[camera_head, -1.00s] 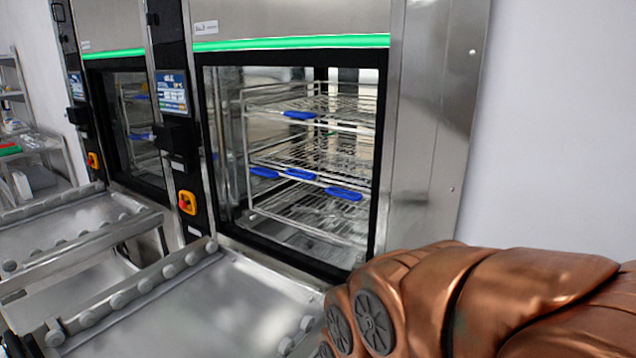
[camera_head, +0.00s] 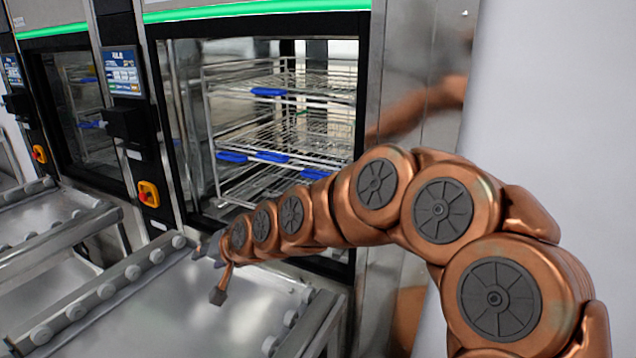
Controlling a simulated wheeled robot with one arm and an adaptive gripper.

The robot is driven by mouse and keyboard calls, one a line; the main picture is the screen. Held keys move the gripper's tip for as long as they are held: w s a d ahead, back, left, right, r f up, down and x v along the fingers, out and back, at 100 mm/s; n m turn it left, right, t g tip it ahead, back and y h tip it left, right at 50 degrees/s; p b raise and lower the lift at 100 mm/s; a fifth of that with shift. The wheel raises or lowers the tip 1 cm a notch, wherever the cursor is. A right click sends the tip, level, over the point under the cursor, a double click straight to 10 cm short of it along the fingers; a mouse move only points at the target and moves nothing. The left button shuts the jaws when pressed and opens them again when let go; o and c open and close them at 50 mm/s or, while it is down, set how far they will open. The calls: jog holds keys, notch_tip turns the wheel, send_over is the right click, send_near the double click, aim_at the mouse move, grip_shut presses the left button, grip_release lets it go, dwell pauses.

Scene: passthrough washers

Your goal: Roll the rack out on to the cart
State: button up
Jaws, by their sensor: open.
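The wire rack (camera_head: 283,110) stands inside the right washer (camera_head: 367,40), behind its framed opening. It has several tiers with blue pieces on them. The cart (camera_head: 180,300) with a flat metal top and roller rails stands in front of that washer. My copper arm reaches from the right across the front of the opening and hides the rack's lower right part. My gripper (camera_head: 213,272) is small in view at the arm's far end, over the cart's top near the washer. It is open and apart from the rack, with nothing seen in it.
A second washer (camera_head: 85,110) with another cart (camera_head: 60,240) stands at the left. Between the washers is a column with a screen (camera_head: 124,70) and an orange-yellow switch (camera_head: 148,194). A steel side panel and white wall bound the right.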

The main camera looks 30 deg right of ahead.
jog(key=w+d+r+m+t+h+b, duration=0.1)
jog(key=w+d+r+m+t+h, duration=0.1)
jog(key=w+d+m+t, duration=0.65)
jog(key=m+g+h+b, duration=0.2)
jog(key=m+h, duration=0.8)
jog(key=h, duration=0.4)
send_near(318, 178)
jog(key=f+x, duration=0.1)
jog(key=x, duration=0.2)
jog(key=shift+r+p+x, duration=0.1)
jog(key=shift+p+x, duration=0.4)
jog(key=shift+x, duration=1.45)
jog(key=shift+r+p+x, duration=0.15)
jog(key=shift+p+x, duration=0.3)
jog(key=shift+x, duration=1.45)
grip_shut()
